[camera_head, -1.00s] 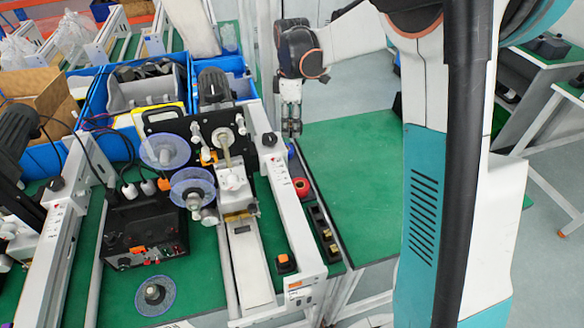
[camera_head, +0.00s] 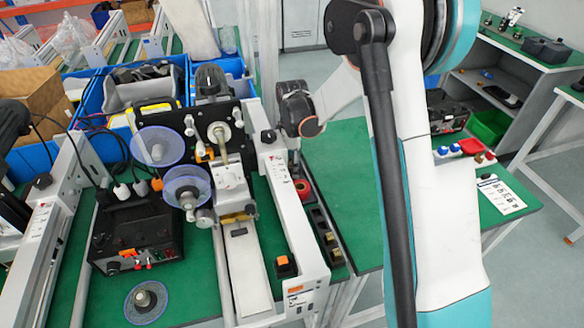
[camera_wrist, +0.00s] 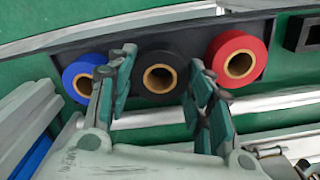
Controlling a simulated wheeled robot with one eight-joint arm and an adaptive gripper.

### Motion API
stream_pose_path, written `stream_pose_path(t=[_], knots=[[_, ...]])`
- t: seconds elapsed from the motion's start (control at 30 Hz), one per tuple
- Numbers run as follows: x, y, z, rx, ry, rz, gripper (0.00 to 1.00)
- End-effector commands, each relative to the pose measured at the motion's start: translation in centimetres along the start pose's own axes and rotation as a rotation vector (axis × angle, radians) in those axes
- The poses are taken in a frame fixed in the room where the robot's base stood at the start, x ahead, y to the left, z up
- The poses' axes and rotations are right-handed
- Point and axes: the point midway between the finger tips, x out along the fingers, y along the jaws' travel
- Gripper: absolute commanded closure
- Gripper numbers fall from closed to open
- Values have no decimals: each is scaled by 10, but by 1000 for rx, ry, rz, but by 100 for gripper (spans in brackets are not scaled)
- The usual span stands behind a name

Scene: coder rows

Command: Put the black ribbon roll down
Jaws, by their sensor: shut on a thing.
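The black ribbon roll (camera_wrist: 160,57) shows in the wrist view between the two fingers of my gripper (camera_wrist: 165,75). My gripper is shut on it. The roll sits in or just above the dark tray (camera_wrist: 255,32), between a blue roll (camera_wrist: 72,74) on the left and a red roll (camera_wrist: 222,48) on the right. I cannot tell whether its underside touches the tray floor. In the head view my gripper points down by the tray, its fingers mostly hidden behind the white machine rail. The red roll (camera_head: 303,189) shows there, but the black roll does not.
The white rail (camera_head: 290,215) of the ribbon machine runs close to the tray's left. A holder with black and yellow parts (camera_head: 326,240) lies in front of the tray. The green tabletop (camera_head: 345,180) to the right is clear where my arm does not cover it.

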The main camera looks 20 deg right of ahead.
Motion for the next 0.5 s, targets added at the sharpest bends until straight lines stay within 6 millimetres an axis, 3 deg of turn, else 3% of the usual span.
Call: stream_pose_path(t=[0.07,0.37,0.4,0.5], knots=[[10,0,0,0,0,0,74],[11,0,0,0,0,0,77],[11,0,0,0,0,0,48],[10,0,0,0,0,0,44]])
